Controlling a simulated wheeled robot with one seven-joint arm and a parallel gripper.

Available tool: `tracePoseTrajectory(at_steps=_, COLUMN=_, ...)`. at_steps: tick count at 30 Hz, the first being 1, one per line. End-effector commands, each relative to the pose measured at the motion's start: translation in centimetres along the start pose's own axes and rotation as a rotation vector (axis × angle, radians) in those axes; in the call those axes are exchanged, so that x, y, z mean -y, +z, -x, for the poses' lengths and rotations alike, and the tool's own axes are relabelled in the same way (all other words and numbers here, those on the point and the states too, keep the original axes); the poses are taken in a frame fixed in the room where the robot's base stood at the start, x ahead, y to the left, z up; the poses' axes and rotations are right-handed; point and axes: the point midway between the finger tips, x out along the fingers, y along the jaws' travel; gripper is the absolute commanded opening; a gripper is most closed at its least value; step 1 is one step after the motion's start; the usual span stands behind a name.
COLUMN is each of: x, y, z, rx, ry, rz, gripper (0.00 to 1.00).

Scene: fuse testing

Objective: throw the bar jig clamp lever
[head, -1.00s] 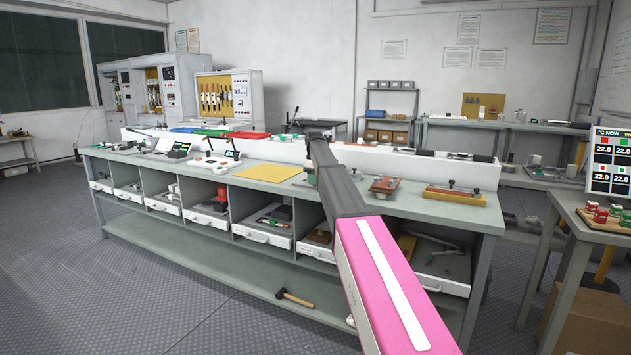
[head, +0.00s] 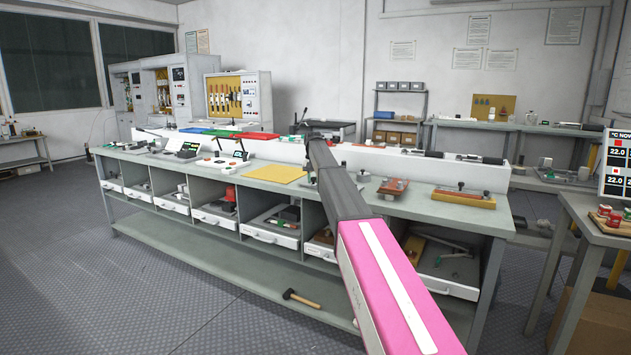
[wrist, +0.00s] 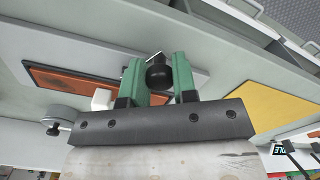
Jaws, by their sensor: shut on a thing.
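My gripper (wrist: 157,66) shows in the wrist view with two green fingers, one on each side of a round black knob (wrist: 158,76). The fingers are shut on this knob, which looks like the clamp lever's end. The lever below the knob is mostly hidden. A light grey plate (wrist: 108,50), probably the bar jig's base, lies behind the fingers. In the head view my arm hides most of the gripper and the jig on the bench (head: 345,197).
A yellow mat (wrist: 275,105) is at the right in the wrist view and also on the bench in the head view (head: 275,174). A reddish fixture (head: 393,187) and a yellow-orange fixture (head: 463,198) stand right of my arm.

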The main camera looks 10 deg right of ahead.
Motion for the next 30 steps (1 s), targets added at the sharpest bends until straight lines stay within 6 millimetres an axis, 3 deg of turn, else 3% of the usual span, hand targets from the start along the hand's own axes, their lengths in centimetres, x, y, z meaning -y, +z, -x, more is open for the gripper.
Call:
tracePoseTrajectory(at_steps=15, x=0.7, y=-1.8, z=0.0, rx=0.0, ry=-0.001, rz=-0.326, gripper=0.03)
tracePoseTrajectory(at_steps=30, x=0.7, y=-2.0, z=0.0, rx=-0.001, ry=-0.002, rz=-0.383, gripper=0.03)
